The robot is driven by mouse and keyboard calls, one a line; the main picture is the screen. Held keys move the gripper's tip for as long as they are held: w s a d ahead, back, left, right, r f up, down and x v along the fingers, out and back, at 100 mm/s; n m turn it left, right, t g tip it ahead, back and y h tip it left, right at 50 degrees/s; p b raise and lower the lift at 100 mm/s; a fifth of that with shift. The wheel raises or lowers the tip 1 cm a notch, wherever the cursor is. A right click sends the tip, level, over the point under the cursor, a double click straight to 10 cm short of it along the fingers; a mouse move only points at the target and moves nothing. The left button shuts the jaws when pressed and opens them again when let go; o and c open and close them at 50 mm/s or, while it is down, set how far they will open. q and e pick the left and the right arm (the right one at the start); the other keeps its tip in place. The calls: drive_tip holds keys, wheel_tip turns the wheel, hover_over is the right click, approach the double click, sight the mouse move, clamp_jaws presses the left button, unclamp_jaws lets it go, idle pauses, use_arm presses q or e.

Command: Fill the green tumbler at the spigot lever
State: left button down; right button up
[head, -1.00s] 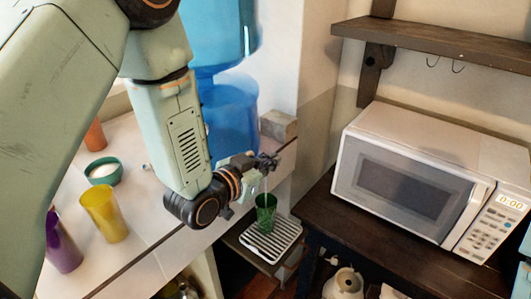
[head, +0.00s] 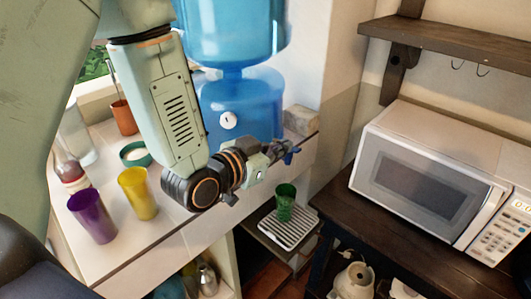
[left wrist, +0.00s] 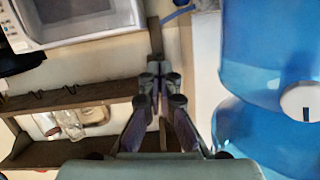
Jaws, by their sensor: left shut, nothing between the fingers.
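The green tumbler (head: 285,203) stands upright on the slatted drip tray (head: 290,229) in the head view. My left gripper (head: 280,149) is shut and empty, above the tumbler and in front of the water dispenser. A small blue piece, seemingly the spigot lever (head: 291,157), shows right at its fingertips; whether they touch I cannot tell. In the left wrist view the shut fingers (left wrist: 157,75) have nothing between them, and a blue piece (left wrist: 178,13) shows beyond the tips. The water level in the tumbler cannot be made out. My right gripper is not in view.
The blue water bottle (head: 232,110) stands behind my left arm. A yellow cup (head: 138,195), a purple cup (head: 91,218) and a green bowl (head: 134,154) are on the counter at left. A microwave (head: 430,180) sits at right below a wooden shelf (head: 450,42).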

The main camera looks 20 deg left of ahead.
use_arm(q)
drive_tip(key=v, duration=0.3)
drive_tip(key=shift+s+a+p, duration=0.3)
drive_tip(key=shift+a, duration=0.1)
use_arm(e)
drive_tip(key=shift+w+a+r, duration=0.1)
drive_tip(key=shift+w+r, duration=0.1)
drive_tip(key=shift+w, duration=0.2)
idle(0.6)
use_arm(q)
drive_tip(key=shift+s, duration=0.15)
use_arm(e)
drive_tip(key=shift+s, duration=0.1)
